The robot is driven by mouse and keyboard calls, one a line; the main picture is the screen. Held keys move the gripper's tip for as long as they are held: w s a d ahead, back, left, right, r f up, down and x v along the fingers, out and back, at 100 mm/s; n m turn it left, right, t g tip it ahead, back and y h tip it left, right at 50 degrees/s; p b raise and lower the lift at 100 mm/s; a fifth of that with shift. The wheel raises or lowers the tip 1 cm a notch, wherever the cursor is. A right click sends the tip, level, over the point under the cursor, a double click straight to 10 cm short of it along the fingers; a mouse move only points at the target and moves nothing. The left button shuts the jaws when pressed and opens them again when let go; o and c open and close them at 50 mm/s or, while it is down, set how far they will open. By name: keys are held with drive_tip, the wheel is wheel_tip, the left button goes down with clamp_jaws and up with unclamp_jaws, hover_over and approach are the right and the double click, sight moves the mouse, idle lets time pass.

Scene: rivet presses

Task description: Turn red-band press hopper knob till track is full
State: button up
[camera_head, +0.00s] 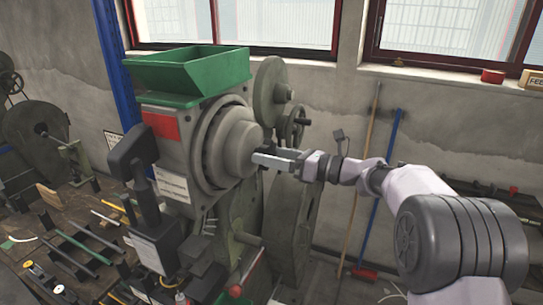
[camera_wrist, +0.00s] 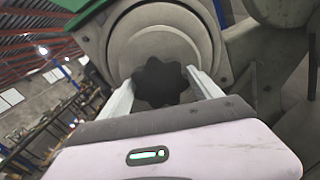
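The press with the red band (camera_head: 160,124) stands left of centre in the head view, with an open green hopper (camera_head: 185,78) on top. A dark lobed knob (camera_wrist: 160,82) sits at the centre of its round grey housing (camera_wrist: 118,38). My gripper (camera_head: 262,158) reaches the housing from the right. In the wrist view its two fingers (camera_wrist: 160,84) lie on either side of the knob, their tips at its left and right edges. I cannot tell whether they press on it. The inside of the hopper and the fill of the track cannot be made out.
A bench (camera_head: 85,245) with several rods and tools lies at the left. A grey wheel (camera_head: 293,225) stands close to the right of the press, below my gripper. A blue pole (camera_head: 382,185) and a wooden pole lean on the back wall.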

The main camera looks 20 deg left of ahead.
drive_tip(key=c, duration=1)
